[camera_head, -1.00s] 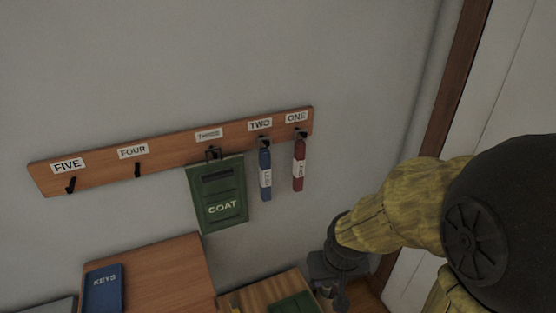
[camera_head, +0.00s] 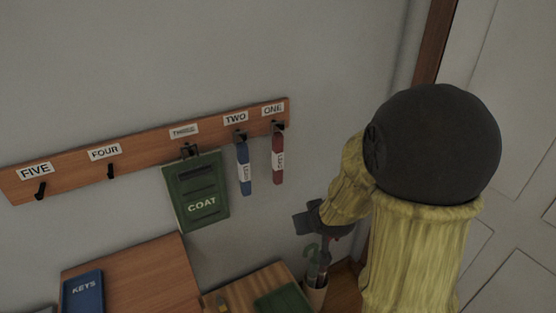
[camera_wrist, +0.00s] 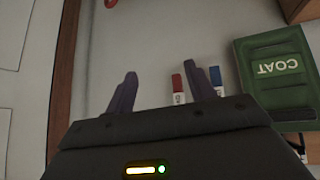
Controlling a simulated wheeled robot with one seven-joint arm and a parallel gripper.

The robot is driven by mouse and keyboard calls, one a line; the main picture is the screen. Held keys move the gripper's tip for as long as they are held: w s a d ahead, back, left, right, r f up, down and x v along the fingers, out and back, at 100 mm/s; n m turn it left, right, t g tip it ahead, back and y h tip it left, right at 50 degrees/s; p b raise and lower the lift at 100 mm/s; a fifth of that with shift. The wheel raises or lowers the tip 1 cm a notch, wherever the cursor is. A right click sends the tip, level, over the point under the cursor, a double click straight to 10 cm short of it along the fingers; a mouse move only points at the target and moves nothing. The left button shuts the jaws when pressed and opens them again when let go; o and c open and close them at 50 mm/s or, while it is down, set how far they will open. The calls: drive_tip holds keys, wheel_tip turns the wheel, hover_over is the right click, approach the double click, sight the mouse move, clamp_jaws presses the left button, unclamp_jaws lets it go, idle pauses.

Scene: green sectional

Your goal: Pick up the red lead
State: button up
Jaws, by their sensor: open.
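The red lead (camera_head: 278,160) hangs from the hook under label ONE on the wooden wall rack (camera_head: 70,161). It also shows in the wrist view (camera_wrist: 178,88), just left of the blue lead (camera_wrist: 215,77). In the head view, the blue lead (camera_head: 243,168) hangs beside it under TWO. My gripper (camera_wrist: 157,85) is open and empty in the wrist view, with the red lead appearing between its fingers, nearer the right finger. The lead seems to be beyond the fingertips, not touched. In the head view my gripper (camera_head: 310,222) is below and right of the red lead, its fingers hard to make out.
A green COAT pouch (camera_head: 196,190) hangs under THREE; hooks FOUR and FIVE are bare. A blue KEYS item (camera_head: 83,291) lies on a wooden cabinet (camera_head: 150,276). An umbrella stand (camera_head: 316,295) is below my gripper. A white door (camera_head: 500,130) is at right.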

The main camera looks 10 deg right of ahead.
drive_tip(key=w+d+r+n+t+y, duration=0.1)
drive_tip(key=w+r+t+y, duration=0.3)
drive_tip(key=w+t, duration=0.5)
drive_tip(key=shift+w+d+r+n+y+b, duration=0.25)
drive_tip(key=shift+w+n+y+b, duration=0.15)
drive_tip(key=shift+w+n+y, duration=0.4)
drive_tip(key=p, duration=0.5)
approach(279, 151)
drive_tip(key=x, duration=0.5)
drive_tip(key=shift+w, duration=0.2)
drive_tip(key=shift+w+a+f, duration=0.15)
drive_tip(key=shift+w+f, duration=0.05)
drive_tip(key=shift+w, duration=0.25)
